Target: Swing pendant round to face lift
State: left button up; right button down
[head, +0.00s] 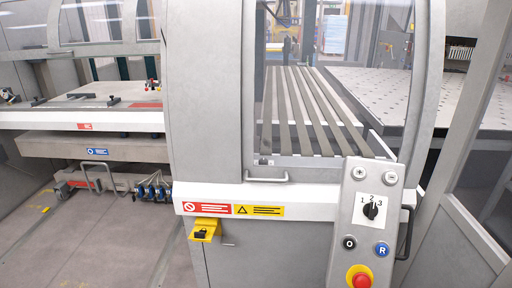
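The pendant (346,232) is a grey control panel at the lower right of the head view. It stands in front of the machine cabinet and its face is turned towards me. It carries a rotary switch marked 1, 2, 3 (371,210), a black O button (349,243), a blue R button (381,250) and a red emergency stop on yellow (360,277). A dark handle (405,233) sticks out on its right side. The pendant's lower end is cut off by the frame. Neither of my grippers is in view.
A grey cabinet with a clear window and handle (267,179) stands behind the pendant. Slatted rails (305,110) and a perforated table (390,92) lie beyond. A lift-like red-footed unit (75,183) sits low at left. A grey frame post (462,120) stands at right. Floor (85,240) is open at lower left.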

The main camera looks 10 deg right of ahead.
aim_at(350, 220)
jog(key=k+l+z, duration=0.2)
jog(key=z, duration=0.25)
jog(key=k+l+z, duration=0.2)
jog(key=z, duration=0.3)
